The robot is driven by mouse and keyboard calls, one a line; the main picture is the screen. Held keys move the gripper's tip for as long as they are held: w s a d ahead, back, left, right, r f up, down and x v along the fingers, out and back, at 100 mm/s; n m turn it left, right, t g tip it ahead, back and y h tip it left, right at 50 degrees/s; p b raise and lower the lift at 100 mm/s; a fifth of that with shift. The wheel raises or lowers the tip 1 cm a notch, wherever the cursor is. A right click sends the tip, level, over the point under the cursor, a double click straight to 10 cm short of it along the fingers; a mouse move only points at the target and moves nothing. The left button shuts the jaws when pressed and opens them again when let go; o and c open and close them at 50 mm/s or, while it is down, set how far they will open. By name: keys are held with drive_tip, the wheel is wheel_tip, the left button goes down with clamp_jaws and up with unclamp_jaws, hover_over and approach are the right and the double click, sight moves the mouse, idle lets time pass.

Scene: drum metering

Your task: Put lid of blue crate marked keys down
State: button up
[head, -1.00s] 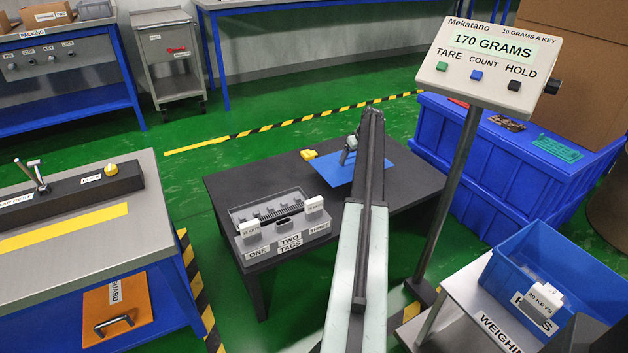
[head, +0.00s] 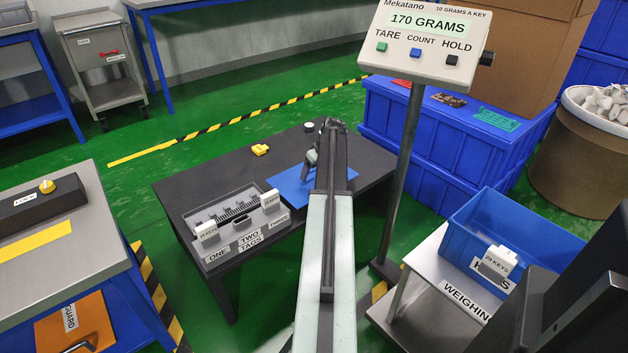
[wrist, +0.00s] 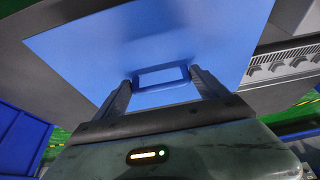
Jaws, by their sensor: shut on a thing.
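The flat blue lid (head: 288,184) is over the dark low table, to the right of the tag rack. My gripper (head: 306,172) is shut on the lid's raised handle. In the wrist view the handle (wrist: 162,76) sits between the two fingers, and the lid (wrist: 150,40) spreads out beyond them, looking level. It is at or just above the tabletop; I cannot tell if it touches. My arm hides part of it. The open blue keys crate (head: 470,225) stands on the weighing stand at right, its marking partly covered by a white "20 KEYS" tag (head: 497,262).
The dark table (head: 185,190) also holds a grey tag rack (head: 235,222), a small yellow object (head: 260,149) and a small round object (head: 308,127). The scale display (head: 427,30) reads 170 grams on its post. Bare tabletop shows left of the lid.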

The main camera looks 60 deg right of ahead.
drive_tip(key=f+b, duration=0.4)
drive_tip(key=shift+s+a, duration=0.15)
drive_tip(key=shift+s, duration=0.1)
drive_tip(key=shift+r, duration=0.2)
drive_tip(key=shift+f, duration=0.15)
drive_tip(key=o, duration=1.9)
drive_tip(key=p+v, duration=1.1)
drive_tip(key=v, duration=0.1)
drive_tip(key=shift+p, duration=0.3)
